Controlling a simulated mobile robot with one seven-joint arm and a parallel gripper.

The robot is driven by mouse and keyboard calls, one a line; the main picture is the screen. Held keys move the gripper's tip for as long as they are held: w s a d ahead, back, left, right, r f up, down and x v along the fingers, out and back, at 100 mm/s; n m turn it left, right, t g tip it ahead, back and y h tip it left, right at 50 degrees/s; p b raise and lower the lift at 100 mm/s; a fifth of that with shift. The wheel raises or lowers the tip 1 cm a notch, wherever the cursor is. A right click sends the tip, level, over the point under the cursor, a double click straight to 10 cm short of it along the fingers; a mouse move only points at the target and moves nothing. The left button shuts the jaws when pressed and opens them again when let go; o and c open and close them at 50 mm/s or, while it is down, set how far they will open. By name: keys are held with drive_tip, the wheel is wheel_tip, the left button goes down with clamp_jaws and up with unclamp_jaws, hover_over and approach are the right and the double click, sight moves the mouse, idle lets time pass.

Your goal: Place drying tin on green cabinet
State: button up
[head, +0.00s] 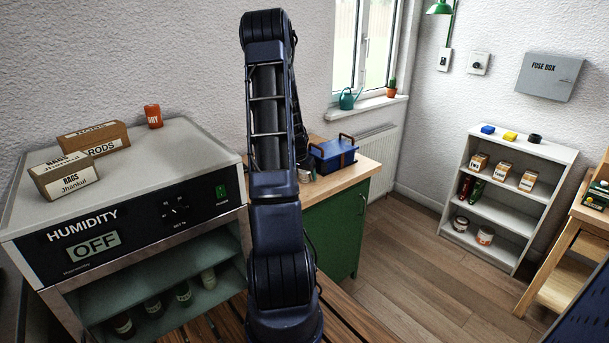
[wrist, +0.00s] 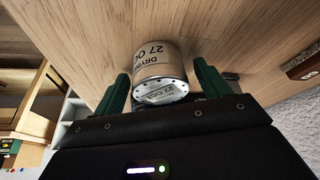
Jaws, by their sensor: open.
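The drying tin (wrist: 160,68) is a round tan tin with a dark "DRYING" and "27 OC" label and a pale dated end face. In the wrist view it stands against a wooden top, between the two green fingers of my gripper (wrist: 165,82). The fingers are open, with a small gap showing on each side of the tin. The green cabinet (head: 338,228) has a light wooden top and stands behind my arm in the head view. My gripper is hidden behind the arm there. A small greyish item (head: 305,174) shows on the cabinet top beside my arm, too small to identify.
A blue box (head: 333,155) with brown handles sits on the cabinet top. The humidity cabinet (head: 215,150) at left carries cardboard boxes (head: 66,177) and an orange tin (head: 153,116). A white shelf (head: 510,200) stands at right. The floor between is clear.

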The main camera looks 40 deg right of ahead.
drive_tip(key=v, duration=1.2)
drive_tip(key=shift+s, duration=0.1)
drive_tip(key=shift+a+r, duration=0.1)
